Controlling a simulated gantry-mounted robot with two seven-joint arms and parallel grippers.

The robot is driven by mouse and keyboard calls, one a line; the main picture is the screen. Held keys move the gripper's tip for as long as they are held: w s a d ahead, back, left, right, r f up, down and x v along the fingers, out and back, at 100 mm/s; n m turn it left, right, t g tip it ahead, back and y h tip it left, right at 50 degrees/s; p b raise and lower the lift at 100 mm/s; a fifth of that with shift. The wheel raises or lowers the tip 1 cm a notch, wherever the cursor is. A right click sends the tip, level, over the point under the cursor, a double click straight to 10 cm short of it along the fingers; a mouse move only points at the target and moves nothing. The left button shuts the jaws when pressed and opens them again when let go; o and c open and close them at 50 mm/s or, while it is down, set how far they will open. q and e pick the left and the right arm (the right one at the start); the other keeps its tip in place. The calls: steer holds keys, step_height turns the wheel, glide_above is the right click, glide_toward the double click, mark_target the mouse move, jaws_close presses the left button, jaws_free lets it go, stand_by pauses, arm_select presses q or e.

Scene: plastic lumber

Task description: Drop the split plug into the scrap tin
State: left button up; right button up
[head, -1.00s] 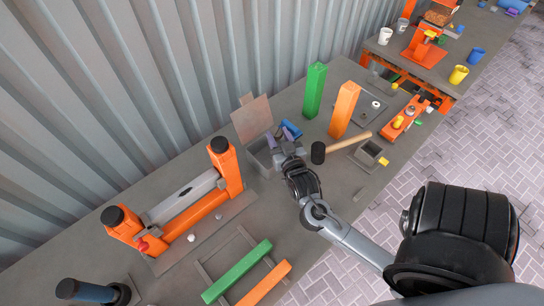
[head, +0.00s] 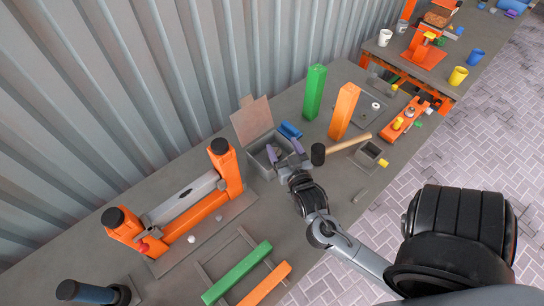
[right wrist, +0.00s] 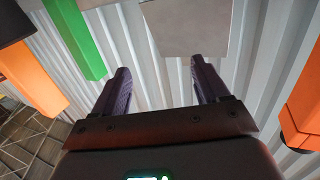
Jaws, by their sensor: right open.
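A grey open box with a raised brownish lid (head: 252,121), likely the scrap tin (head: 257,161), stands against the back of the bench. My right gripper (head: 285,150) is at its right side, with its purple fingertips over or just beside the opening; I cannot tell their height. The right wrist view shows the two fingers (right wrist: 160,88) apart with nothing between them. I cannot make out the split plug for certain; small detail inside the box is partly hidden by the fingers. My left gripper is out of view.
A blue piece (head: 290,130) lies behind the gripper. Green (head: 315,92) and orange (head: 344,111) posts stand behind. An orange frame (head: 185,212) stands left.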

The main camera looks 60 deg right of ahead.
steer(key=v, duration=0.6)
steer(key=shift+s, duration=0.15)
steer(key=shift+a+r, duration=0.1)
